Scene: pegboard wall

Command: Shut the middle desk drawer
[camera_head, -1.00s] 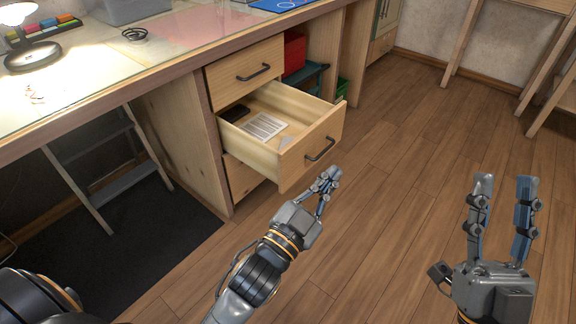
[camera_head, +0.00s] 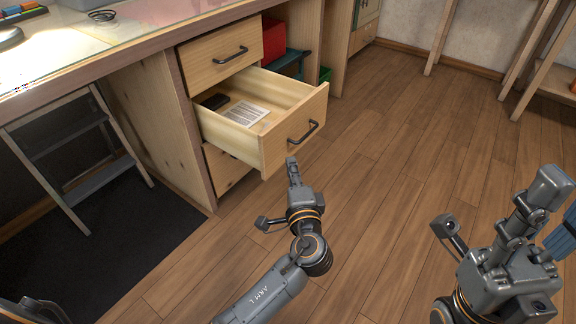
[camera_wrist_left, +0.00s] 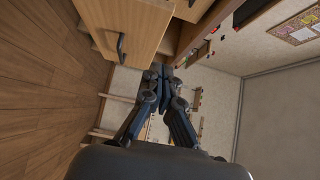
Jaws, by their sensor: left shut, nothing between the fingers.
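The middle desk drawer (camera_head: 276,140) is pulled out from the wooden desk. It has a pale wooden front with a dark bar handle (camera_head: 303,132). A sheet of printed paper (camera_head: 246,113) and a dark object (camera_head: 215,101) lie inside. My left gripper (camera_head: 292,163) is shut and empty, its tips at the lower edge of the drawer front; I cannot tell whether they touch. In the left wrist view, the shut fingers (camera_wrist_left: 160,74) point past a wooden front with a handle (camera_wrist_left: 121,47).
The upper drawer (camera_head: 222,56) is closed above, and a lower front (camera_head: 224,168) shows beneath. A step stool (camera_head: 75,150) stands under the desk at left. A red box (camera_head: 273,40) sits in the open shelf. The wooden floor (camera_head: 390,150) in front is clear.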

